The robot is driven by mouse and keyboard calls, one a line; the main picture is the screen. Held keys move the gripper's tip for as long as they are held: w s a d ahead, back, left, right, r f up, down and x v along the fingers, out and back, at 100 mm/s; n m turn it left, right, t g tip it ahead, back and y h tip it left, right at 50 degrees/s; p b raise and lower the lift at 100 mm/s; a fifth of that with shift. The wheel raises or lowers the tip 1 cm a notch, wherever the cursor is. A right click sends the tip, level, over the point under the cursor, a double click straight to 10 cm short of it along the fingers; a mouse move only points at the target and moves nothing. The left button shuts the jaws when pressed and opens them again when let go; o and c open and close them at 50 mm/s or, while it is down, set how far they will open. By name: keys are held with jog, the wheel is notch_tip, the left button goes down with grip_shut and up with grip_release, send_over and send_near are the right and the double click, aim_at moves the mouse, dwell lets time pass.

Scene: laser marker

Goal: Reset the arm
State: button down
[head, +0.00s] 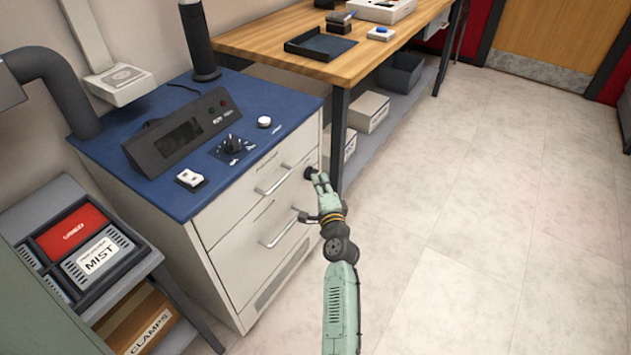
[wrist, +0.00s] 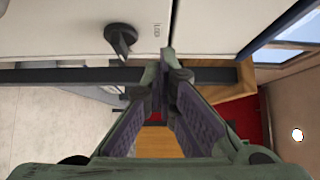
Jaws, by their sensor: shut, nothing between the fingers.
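My arm (head: 340,300) reaches up from the bottom middle of the head view. My gripper (head: 318,177) is at its end, in front of the white cabinet's right front edge. Its fingers are shut and hold nothing. In the wrist view the gripper (wrist: 160,68) points at the cabinet's white front, its fingertips together. A black knob (wrist: 121,38) on that front shows to the left of the fingertips, with a small gap in the picture. In the head view the dark knob (head: 309,173) is right beside the fingertips; I cannot tell whether they touch.
The white cabinet (head: 225,245) has drawer handles and a blue top (head: 110,150) with a control box (head: 180,131). A wooden bench (head: 285,40) stands behind. A side shelf at left bears a tray with red and white boxes (head: 95,258). The floor (head: 480,220) to the right is clear.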

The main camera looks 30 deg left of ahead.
jog(key=b+v, duration=0.1)
jog(key=v, duration=0.7)
jog(key=shift+s+f+b, duration=0.2)
jog(key=shift+b, duration=0.15)
